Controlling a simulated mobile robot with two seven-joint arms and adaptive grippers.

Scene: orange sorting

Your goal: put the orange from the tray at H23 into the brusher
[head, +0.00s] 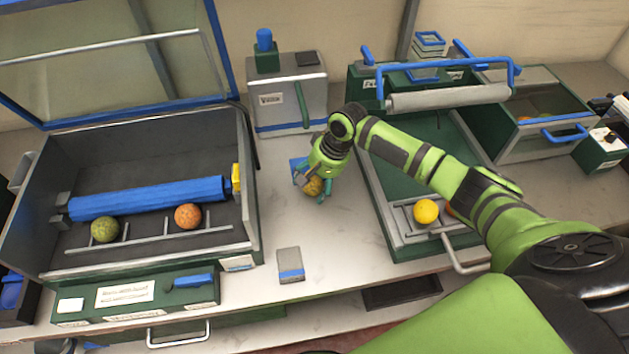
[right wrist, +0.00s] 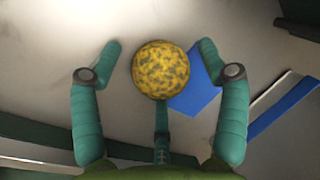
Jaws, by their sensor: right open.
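A yellow orange with dark mottling (right wrist: 161,69) shows between the spread fingers of my right gripper (right wrist: 160,62) in the right wrist view. The fingers stand apart from it on both sides. In the head view my right gripper (head: 314,176) is open over this orange (head: 313,187), partly hiding it. A blue piece (right wrist: 198,88), perhaps its small tray, shows beside and partly under the orange. The brusher, which I take to be the open grey box (head: 150,145) with a blue roller (head: 148,197), is at the left. I cannot read an H23 label. My left gripper is not in view.
A greenish orange (head: 104,229) and a reddish orange (head: 188,216) lie in the grey box, whose clear lid (head: 110,60) is raised. At right is a green machine (head: 395,200) with a yellow fruit (head: 426,211). A small grey block (head: 290,264) lies at the counter front.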

